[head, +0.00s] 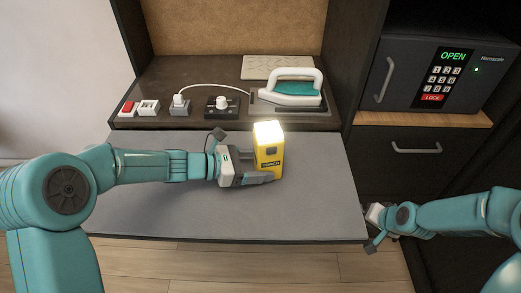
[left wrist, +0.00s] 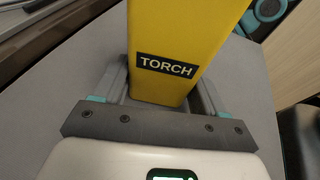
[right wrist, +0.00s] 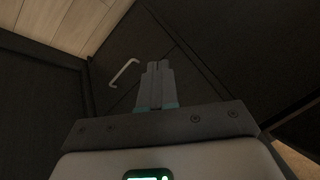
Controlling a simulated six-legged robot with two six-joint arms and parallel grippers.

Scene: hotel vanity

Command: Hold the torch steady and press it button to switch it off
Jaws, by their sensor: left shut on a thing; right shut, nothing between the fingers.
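The yellow torch (head: 270,155) stands upright on the grey pull-out surface. Its top glows bright white, and a dark button patch shows on its front. In the left wrist view the torch (left wrist: 180,35) fills the space between the fingers, with a black TORCH label facing the camera. My left gripper (head: 262,178) is shut around the lower part of the torch. My right gripper (head: 372,228) is off to the right, beyond the grey surface's right edge and apart from the torch. In the right wrist view the right gripper's fingers (right wrist: 154,75) are together and empty.
The grey surface (head: 180,215) is mostly clear. Behind it, on a dark shelf, are an iron (head: 290,92), a black knob box (head: 222,107), a plug (head: 180,105) and switches (head: 138,107). A safe (head: 440,75) reading OPEN and a drawer (head: 415,165) stand at the right.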

